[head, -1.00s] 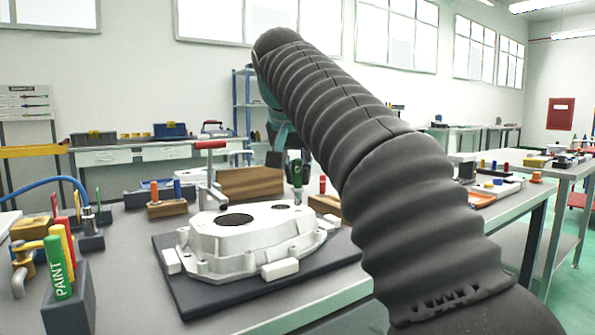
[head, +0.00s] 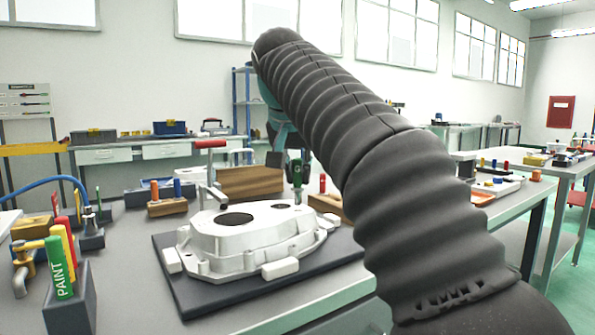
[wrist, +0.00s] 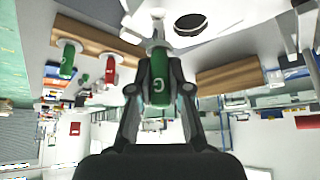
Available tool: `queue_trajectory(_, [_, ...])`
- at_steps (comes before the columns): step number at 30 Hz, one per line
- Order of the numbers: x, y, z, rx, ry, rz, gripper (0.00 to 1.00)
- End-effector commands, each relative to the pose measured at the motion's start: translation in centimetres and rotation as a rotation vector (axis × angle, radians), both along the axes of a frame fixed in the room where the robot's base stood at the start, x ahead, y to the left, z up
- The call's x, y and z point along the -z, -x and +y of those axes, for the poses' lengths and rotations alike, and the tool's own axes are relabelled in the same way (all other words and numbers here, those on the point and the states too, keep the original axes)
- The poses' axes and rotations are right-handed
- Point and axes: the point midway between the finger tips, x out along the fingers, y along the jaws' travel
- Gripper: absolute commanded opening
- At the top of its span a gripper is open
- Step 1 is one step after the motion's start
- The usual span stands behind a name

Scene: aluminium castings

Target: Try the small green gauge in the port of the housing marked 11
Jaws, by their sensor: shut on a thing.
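My gripper (wrist: 158,92) is shut on a green gauge (wrist: 157,78) with a letter G on it. The gauge also shows in the head view (head: 297,172), upright at the far right end of the white housing (head: 250,250). Its lower end is near the housing's small dark port (head: 280,206); I cannot tell whether it touches the casting. The housing has a larger dark opening (head: 234,219) too. In the wrist view part of the housing (wrist: 215,12) shows at the top. No number 11 is legible.
The housing lies on a dark mat (head: 200,303) with a red-handled clamp (head: 210,145) behind. Paint markers (head: 58,268) stand front left.

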Motion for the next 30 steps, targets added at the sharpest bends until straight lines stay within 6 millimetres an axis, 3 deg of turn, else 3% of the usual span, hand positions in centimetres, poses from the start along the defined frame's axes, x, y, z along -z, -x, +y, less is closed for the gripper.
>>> queue_trajectory(30, [0.49,0.0,0.0,0.0,0.0,-0.001,0.0])
